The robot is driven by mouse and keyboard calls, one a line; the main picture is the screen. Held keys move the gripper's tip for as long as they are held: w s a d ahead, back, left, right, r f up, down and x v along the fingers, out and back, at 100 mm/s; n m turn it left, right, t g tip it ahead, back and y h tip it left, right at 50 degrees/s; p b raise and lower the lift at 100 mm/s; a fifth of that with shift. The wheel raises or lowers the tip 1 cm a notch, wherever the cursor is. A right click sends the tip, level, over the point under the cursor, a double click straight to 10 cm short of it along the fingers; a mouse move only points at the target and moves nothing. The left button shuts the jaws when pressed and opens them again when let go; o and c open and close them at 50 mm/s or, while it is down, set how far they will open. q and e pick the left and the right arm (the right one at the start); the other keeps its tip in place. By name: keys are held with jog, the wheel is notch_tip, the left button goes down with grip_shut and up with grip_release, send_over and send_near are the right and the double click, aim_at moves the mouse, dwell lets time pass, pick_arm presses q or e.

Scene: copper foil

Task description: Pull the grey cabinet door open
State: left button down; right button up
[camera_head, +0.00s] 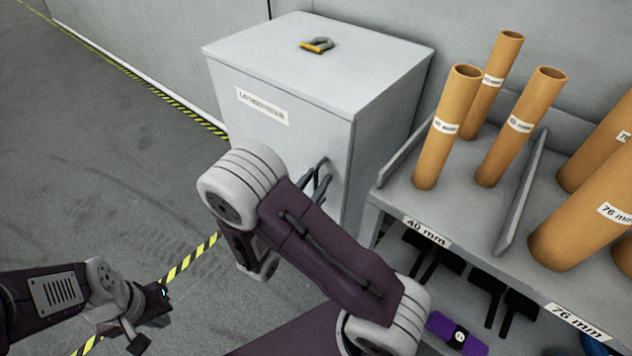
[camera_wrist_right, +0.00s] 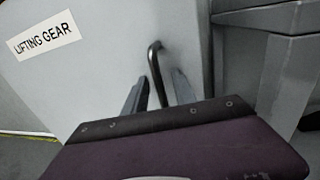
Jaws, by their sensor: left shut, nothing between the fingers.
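The grey cabinet (camera_head: 310,75) stands at the top centre in the head view. Its door (camera_head: 265,130) bears a white label, which reads LIFTING GEAR in the right wrist view, and looks closed. A dark upright bar handle (camera_wrist_right: 156,72) sits near the door's right edge. My right gripper (camera_wrist_right: 160,93) is open, with one finger on each side of the handle's lower part; I cannot tell whether they touch it. In the head view my right arm partly hides this gripper (camera_head: 319,182). My left gripper (camera_head: 150,308) is shut and empty at the lower left, away from the cabinet.
A grey shelf (camera_head: 397,190) with several brown cardboard tubes (camera_head: 520,125) stands close on the cabinet's right. The floor (camera_head: 110,150) left of the cabinet is clear, with yellow-black tape.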

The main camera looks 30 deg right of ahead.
grip_shut()
dwell(1.4)
